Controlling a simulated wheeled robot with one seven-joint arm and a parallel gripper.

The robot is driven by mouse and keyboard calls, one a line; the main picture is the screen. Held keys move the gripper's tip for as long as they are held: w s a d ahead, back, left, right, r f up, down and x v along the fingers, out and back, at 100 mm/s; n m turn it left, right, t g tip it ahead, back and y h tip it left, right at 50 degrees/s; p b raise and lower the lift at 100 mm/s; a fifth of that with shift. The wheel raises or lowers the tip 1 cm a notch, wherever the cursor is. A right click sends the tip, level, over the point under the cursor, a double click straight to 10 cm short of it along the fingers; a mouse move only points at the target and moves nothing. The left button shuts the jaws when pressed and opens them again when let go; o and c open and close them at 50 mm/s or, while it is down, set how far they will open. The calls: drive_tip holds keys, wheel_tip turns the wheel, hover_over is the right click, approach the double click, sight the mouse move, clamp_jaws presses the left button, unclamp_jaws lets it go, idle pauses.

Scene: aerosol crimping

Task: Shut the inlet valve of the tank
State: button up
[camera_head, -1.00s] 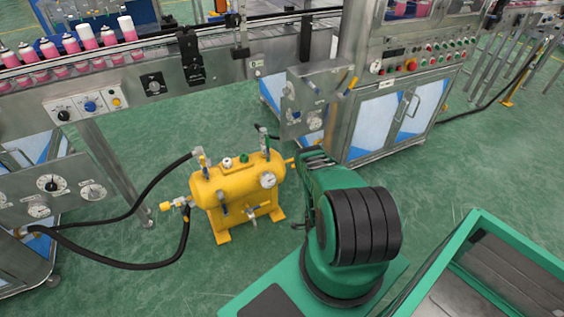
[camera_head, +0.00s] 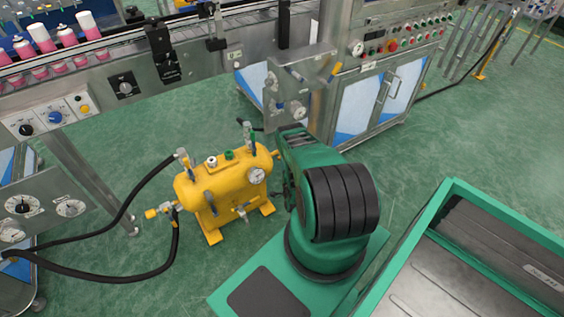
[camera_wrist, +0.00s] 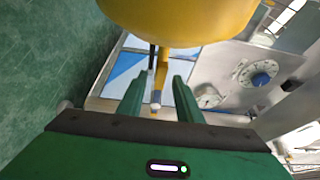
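The yellow tank (camera_head: 225,190) stands on the floor left of my green arm in the head view. It carries a pressure gauge (camera_head: 257,175), small fittings on top, and a yellow-handled valve (camera_head: 160,211) with a black hose at its left end. Which valve is the inlet is not marked. In the wrist view the tank (camera_wrist: 180,18) fills the top. My gripper (camera_wrist: 163,77) is open, its two green fingers apart. A thin yellow bar (camera_wrist: 161,72) shows between them below the tank; I cannot tell whether it touches them. My arm hides the gripper in the head view.
A steel panel with valves (camera_head: 285,85) and a cabinet (camera_head: 370,100) stand behind the tank. Black hoses (camera_head: 95,277) run across the floor at the left. A green-rimmed bin (camera_head: 455,190) is at the right. Open green floor lies in front of the tank.

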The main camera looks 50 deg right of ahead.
drive_tip(key=shift+x, duration=1.15)
clamp_jaws()
drive_tip(key=shift+s, duration=0.1)
